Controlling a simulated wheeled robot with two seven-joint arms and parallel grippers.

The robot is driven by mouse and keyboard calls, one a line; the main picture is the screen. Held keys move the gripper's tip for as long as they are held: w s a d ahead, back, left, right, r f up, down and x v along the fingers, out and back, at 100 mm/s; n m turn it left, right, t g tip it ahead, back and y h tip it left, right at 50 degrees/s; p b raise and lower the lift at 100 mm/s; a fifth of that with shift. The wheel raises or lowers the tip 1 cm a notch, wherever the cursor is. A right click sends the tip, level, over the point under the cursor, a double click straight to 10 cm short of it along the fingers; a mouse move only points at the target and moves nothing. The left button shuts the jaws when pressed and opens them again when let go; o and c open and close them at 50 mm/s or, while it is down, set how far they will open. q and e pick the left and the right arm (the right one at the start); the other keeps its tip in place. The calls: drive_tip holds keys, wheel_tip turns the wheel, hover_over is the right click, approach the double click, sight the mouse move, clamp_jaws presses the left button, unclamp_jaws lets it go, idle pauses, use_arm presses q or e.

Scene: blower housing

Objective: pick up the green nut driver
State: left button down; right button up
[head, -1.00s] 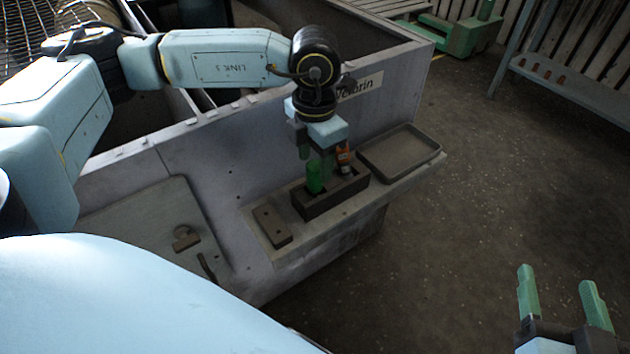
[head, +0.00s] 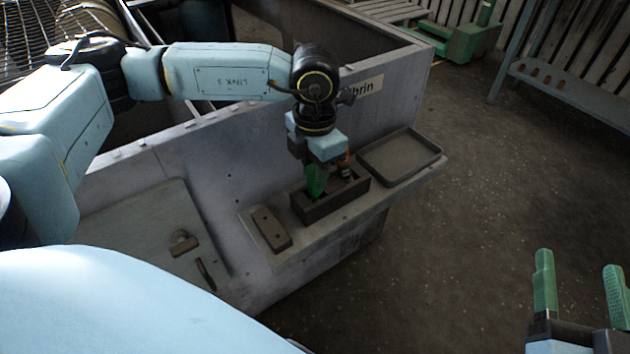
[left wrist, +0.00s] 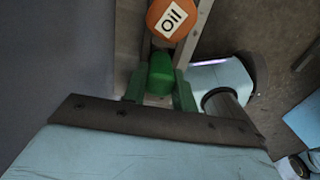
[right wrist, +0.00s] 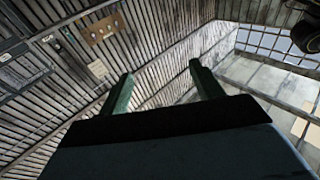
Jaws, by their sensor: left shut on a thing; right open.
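The green nut driver (left wrist: 160,75) stands in the dark holder box (head: 330,205) on the shelf of the grey housing. My left gripper (head: 316,180) reaches down over the box and is shut on the green handle. In the left wrist view the handle sits between the two green fingers (left wrist: 159,90). The nut driver's lower part is hidden in the box. My right gripper (head: 580,285) is open and empty over the floor at the lower right; its spread fingers also show in the right wrist view (right wrist: 165,90).
An empty dark tray (head: 400,155) lies to the right on the shelf (head: 300,238). A small dark block (head: 271,228) lies to the left.

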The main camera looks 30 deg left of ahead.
idle(0.3)
use_arm(q)
drive_tip(key=shift+r, duration=0.2)
wheel_tip(320, 180, up, 4)
drive_tip(key=shift+r+p, duration=0.1)
drive_tip(key=shift+p, duration=0.85)
wheel_tip(320, 180, up, 5)
drive_tip(key=shift+f+p, duration=0.15)
drive_tip(key=shift+p, duration=0.7)
drive_tip(key=shift+r, duration=0.35)
use_arm(e)
drive_tip(key=s+d+f+g+h, duration=0.1)
drive_tip(key=s+d+f+g, duration=0.1)
drive_tip(key=f+g, duration=0.3)
drive_tip(key=s+d+f+g+h, duration=0.2)
drive_tip(key=f+g, duration=0.3)
drive_tip(key=f, duration=0.3)
drive_tip(key=shift+s+d+f+m+h, duration=0.2)
drive_tip(key=shift+s+f+m+h, duration=0.15)
drive_tip(key=shift+s, duration=0.4)
